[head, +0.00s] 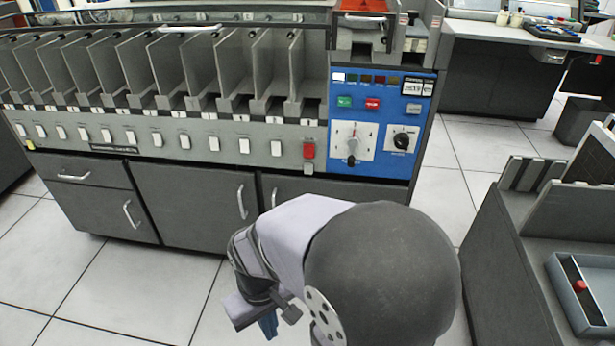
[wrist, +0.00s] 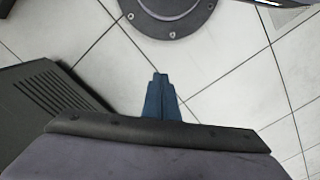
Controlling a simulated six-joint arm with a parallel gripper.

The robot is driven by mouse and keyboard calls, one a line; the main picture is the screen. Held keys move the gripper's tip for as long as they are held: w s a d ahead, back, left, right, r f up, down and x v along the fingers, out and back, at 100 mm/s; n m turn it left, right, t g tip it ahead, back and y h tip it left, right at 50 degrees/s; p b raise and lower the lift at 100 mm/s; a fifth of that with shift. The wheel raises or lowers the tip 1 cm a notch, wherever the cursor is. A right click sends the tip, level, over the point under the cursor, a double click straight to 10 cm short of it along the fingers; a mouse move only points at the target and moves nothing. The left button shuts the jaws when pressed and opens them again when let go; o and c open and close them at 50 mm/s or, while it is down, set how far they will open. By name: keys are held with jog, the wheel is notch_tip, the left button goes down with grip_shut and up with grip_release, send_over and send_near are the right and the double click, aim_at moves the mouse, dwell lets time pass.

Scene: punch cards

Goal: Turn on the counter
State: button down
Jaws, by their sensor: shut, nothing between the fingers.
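The blue control panel (head: 381,160) is on the right end of the grey card machine in the head view. A small white counter display (head: 417,87) with dark digits is at its upper right, with a light grey button (head: 413,108) below it. A green button (head: 344,101), a red button (head: 372,103), a lever on a white plate (head: 352,140) and a black knob (head: 402,141) are also on the panel. My gripper (head: 268,326) is low in front of the machine, pointing down, away from the panel. In the wrist view its blue fingers (wrist: 161,95) are together and empty above the floor.
The machine's row of grey card pockets (head: 200,70) and white keys (head: 184,141) extends left. A red switch (head: 308,149) is left of the panel. A dark desk with a blue-grey tray (head: 570,290) stands at right. Tiled floor (head: 150,285) is open in front.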

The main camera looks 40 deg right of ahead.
jog(key=s+f+m+g+y, duration=0.15)
jog(key=s+f+g, duration=0.35)
jog(key=f, duration=0.5)
jog(key=w+d+f+t+h+b, duration=0.1)
jog(key=w+d+f+t+h, duration=0.2)
jog(key=w, duration=0.4)
jog(key=w+d+f+t, duration=0.3)
jog(key=w+d+t, duration=0.2)
jog(key=w, duration=0.1)
jog(key=w+d+r+n+t+h, duration=0.4)
jog(key=w+d+r+t+h, duration=0.1)
jog(key=w+d+r, duration=0.25)
jog(key=w+d+r+n+t+h, duration=0.1)
jog(key=d+r+n+t+h, duration=0.1)
jog(key=r, duration=0.5)
jog(key=w+d+r+n+t+h, duration=0.2)
jog(key=d+r+n+h, duration=0.1)
jog(key=d+r+n, duration=0.1)
notch_tip(320, 180, up, 3)
jog(key=shift+w+f+n, duration=0.1)
jog(key=shift+w+n, duration=0.2)
jog(key=shift+n, duration=0.15)
